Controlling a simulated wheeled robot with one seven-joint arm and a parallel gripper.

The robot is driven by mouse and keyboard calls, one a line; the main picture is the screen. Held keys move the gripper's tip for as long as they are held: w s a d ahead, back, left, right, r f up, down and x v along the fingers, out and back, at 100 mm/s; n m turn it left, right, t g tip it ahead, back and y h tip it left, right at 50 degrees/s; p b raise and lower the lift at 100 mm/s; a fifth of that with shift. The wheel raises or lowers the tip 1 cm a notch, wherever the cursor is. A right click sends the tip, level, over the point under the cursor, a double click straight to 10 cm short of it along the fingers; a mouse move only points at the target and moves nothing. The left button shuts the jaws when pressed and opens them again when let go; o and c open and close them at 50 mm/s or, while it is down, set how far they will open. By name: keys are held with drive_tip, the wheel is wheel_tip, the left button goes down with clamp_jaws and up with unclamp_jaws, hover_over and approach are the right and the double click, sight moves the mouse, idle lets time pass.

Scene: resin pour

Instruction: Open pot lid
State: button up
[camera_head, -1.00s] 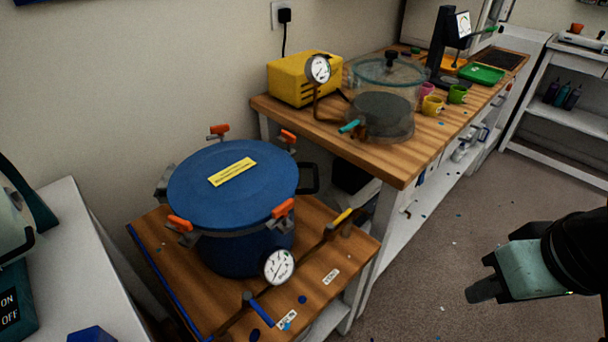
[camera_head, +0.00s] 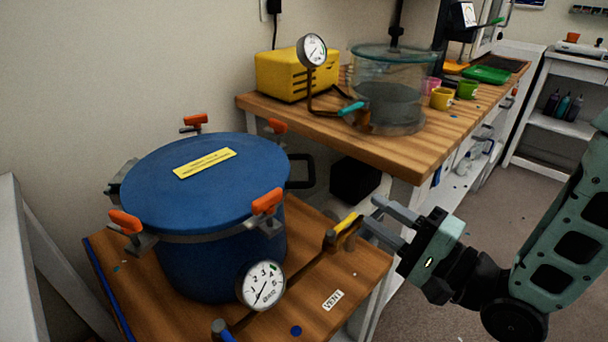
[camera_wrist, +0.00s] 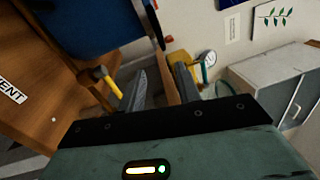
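The blue pressure pot (camera_head: 215,260) stands on a small wooden table. Its round blue lid (camera_head: 205,180) with a yellow label sits on top, closed. Orange-handled clamps (camera_head: 267,202) are spaced around the rim; I cannot tell whether they are tight. A dial gauge (camera_head: 261,286) and a pipe are at the front. A yellow-handled vent valve (camera_head: 347,224) is at the pipe's right end. My gripper (camera_head: 370,211) is open and empty, right of the pot, with its fingertips close to the yellow handle; contact is unclear. The yellow handle (camera_wrist: 109,83) also shows in the wrist view, left of the fingers.
A wooden workbench (camera_head: 420,152) behind holds a yellow box (camera_head: 297,76), a clear chamber (camera_head: 388,90) and cups. A blue-handled valve (camera_head: 222,331) is at the near edge of the small table. A white surface (camera_head: 20,270) stands at left. Open floor lies to the right.

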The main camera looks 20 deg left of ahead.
drive_tip(key=x, duration=1.7)
drive_tip(key=shift+a+p, duration=0.2)
drive_tip(key=shift+p, duration=0.15)
drive_tip(key=shift+r, duration=0.15)
drive_tip(key=shift+c, duration=0.2)
